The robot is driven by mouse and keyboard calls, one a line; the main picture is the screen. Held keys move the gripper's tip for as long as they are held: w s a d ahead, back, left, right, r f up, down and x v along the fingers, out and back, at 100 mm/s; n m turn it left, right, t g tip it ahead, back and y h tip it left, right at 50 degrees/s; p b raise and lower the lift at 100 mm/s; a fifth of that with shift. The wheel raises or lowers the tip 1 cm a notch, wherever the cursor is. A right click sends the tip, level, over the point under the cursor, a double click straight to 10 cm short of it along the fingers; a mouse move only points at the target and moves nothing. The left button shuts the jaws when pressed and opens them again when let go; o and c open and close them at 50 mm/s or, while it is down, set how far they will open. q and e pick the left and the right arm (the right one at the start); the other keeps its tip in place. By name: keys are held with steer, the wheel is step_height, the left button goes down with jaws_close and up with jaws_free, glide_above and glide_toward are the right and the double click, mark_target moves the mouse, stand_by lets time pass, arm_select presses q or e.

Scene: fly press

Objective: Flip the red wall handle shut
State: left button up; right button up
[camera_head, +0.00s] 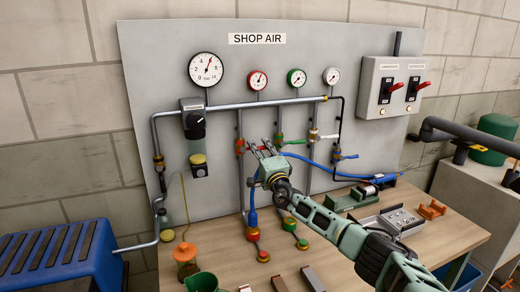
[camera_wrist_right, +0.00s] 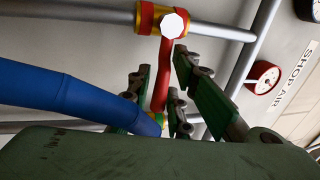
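The red wall handle (camera_head: 240,146) is on the leftmost of several vertical pipes on the grey panel. In the right wrist view the red handle (camera_wrist_right: 164,75) extends from a hex nut on a red-and-yellow valve body, crosswise to its pipe. My right gripper (camera_head: 265,148) is close to the panel, at this handle. In the wrist view its fingers (camera_wrist_right: 162,90) are spread on both sides of the handle, with gaps visible; contact cannot be made out. My left gripper is not in view.
A blue hose (camera_head: 320,167) runs right from near my right gripper; a thick blue tube (camera_wrist_right: 70,92) passes close by in the wrist view. Green (camera_head: 290,142) and white (camera_head: 320,135) valves sit to the right. The bench (camera_head: 215,242) below holds several parts.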

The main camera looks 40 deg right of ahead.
steer(key=shift+o, duration=1.1)
steer(key=shift+r, duration=0.1)
steer(key=v, duration=1.2)
